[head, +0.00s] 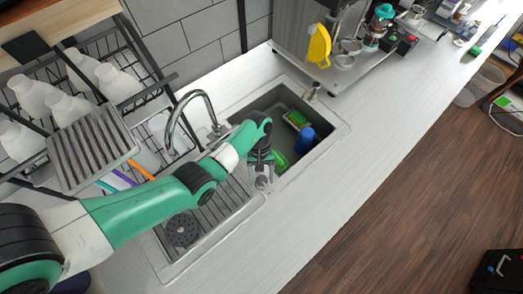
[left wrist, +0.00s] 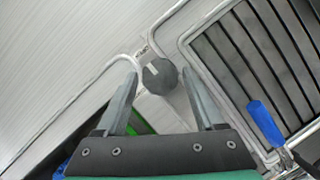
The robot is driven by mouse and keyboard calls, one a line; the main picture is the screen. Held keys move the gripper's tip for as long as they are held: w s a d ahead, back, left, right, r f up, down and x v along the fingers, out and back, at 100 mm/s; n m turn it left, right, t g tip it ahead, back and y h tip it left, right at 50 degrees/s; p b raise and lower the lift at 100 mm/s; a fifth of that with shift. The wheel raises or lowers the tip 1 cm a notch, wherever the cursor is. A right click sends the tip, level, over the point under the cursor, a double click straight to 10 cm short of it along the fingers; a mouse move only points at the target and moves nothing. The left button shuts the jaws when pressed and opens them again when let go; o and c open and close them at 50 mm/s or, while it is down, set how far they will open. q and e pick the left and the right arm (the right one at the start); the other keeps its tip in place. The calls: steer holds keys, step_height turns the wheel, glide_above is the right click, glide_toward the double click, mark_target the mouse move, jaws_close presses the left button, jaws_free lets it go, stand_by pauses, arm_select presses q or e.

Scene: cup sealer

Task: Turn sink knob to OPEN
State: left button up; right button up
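The sink knob (left wrist: 160,76) is a dark round knob with a pale pointer line. It sits on the metal strip beside the slatted drainboard, with small dark lettering next to it, too small to read. My left gripper (left wrist: 160,78) is open, its fingertips on either side of the knob; small gaps show, and I cannot tell whether either finger touches it. In the head view my left gripper (head: 262,181) points down at the strip between basin and drainboard, and it largely hides the knob there. My right gripper is in neither view.
The sink basin (head: 265,101) holds a blue cup-like item (head: 306,140) and green items. The curved faucet (head: 171,128) stands behind my left arm. A dish rack (head: 120,45) with white bottles is at left. The white counter (head: 330,195) in front is clear.

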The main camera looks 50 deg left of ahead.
arm_select(q)
steer(key=shift+o, duration=0.8)
steer(key=p+v, duration=0.4)
steer(key=v, duration=0.7)
steer(key=shift+r, duration=0.35)
steer(key=shift+w, duration=0.1)
